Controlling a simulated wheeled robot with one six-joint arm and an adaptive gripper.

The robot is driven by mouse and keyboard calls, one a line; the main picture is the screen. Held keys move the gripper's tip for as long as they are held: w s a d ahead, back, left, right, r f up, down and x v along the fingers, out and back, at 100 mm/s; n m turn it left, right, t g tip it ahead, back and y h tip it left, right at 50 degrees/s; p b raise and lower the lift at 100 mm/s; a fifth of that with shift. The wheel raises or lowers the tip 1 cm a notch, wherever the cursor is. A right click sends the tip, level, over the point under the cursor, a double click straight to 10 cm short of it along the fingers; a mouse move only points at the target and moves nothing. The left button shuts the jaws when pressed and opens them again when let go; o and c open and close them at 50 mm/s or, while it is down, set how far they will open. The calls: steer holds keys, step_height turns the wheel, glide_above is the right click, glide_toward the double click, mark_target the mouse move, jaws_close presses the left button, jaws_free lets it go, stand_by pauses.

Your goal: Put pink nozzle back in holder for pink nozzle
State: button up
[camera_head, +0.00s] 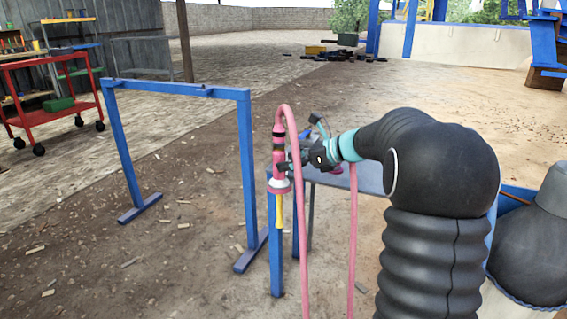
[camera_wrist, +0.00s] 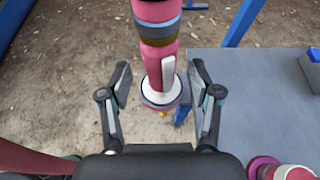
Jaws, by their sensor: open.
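In the wrist view the nozzle (camera_wrist: 157,60) has dark and blue-grey bands, a white lever and a pale round flange. My gripper (camera_head: 287,165) is open; in the wrist view its fingers (camera_wrist: 160,78) stand on both sides of the nozzle with gaps visible. The blue post (camera_head: 276,255) shows beneath the nozzle; a blue piece (camera_wrist: 182,107) shows behind the flange. The seating of the nozzle in its holder is hidden.
A grey-topped table (camera_wrist: 240,110) stands right of the nozzle. Another pink fitting (camera_wrist: 285,172) shows at the wrist view's lower right. Pink hoses (camera_head: 303,245) hang near the post. A blue frame (camera_head: 180,88) stands to the left, a red cart (camera_head: 35,117) farther off.

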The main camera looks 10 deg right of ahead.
steer(key=v, duration=0.9)
steer(key=shift+s+d, duration=0.15)
steer(key=shift+d, duration=0.1)
steer(key=shift+r, duration=0.1)
steer(key=s+f+n+g+h, duration=0.4)
steer(key=s+f+n+h, duration=0.1)
steer(key=s+f+n, duration=0.6)
steer(key=s+a+r+n+h+p, duration=0.1)
steer(key=s+a+r+n+h, duration=0.1)
steer(key=s, duration=0.5)
steer(key=s+a+r+n+t+h+p, duration=0.1)
steer(key=s+a+n+p, duration=0.1)
steer(key=s+a+n, duration=0.2)
steer(key=s+a+r+n+h+p, duration=0.2)
steer(key=s+a+n, duration=0.1)
steer(key=s+n, duration=0.5)
steer(key=s, duration=0.3)
steer(key=shift+s+a+r+t+h, duration=0.2)
steer(key=shift+a+r+t+h, duration=0.1)
steer(key=shift+r+t, duration=0.1)
